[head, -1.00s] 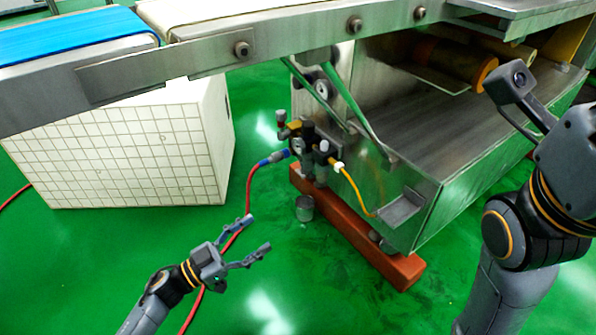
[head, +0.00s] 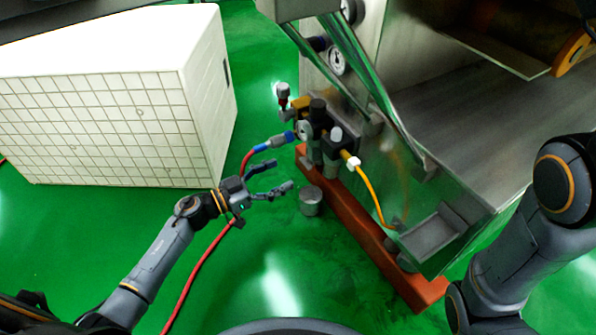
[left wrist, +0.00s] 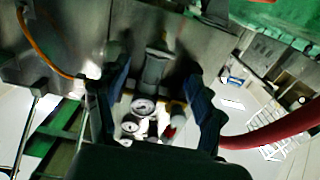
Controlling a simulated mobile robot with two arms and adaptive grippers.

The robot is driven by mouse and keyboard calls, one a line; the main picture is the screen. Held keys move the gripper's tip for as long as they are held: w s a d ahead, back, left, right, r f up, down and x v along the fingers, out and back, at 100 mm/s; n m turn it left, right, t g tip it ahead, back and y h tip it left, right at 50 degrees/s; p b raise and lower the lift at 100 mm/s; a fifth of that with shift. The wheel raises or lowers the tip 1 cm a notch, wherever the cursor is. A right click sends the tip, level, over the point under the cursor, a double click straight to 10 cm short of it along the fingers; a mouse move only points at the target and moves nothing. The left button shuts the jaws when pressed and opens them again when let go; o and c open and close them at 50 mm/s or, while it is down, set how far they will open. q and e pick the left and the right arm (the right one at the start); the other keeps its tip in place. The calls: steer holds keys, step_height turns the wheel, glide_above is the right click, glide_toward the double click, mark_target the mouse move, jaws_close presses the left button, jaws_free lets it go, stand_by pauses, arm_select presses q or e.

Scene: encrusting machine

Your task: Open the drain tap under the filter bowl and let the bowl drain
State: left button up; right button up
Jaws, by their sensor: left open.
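The filter unit has dark bowls (head: 314,151) hanging under its regulator heads on the machine's side, beside a round gauge (head: 304,130). The drain tap under the bowl is too small to tell apart in the head view. My left gripper (head: 283,175) is open and empty, just left of and slightly below the bowls. In the left wrist view a grey bowl (left wrist: 155,68) shows between the spread fingers (left wrist: 157,78), with gauges (left wrist: 145,105) beyond it; whether the fingers touch it I cannot tell. My right gripper is out of view.
A red hose (head: 205,258) with a blue fitting runs to the unit's left side. A yellow hose (head: 372,195) leaves its right. A small metal cup (head: 311,200) stands on the floor beside an orange-red beam (head: 370,240). A white tiled block (head: 110,125) stands left.

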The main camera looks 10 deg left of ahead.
mark_target(303, 164)
arm_select(q)
steer(key=shift+b+x, duration=1.35)
steer(key=shift+x, duration=1.85)
steer(key=shift+c, duration=0.2)
steer(key=c, duration=1.1)
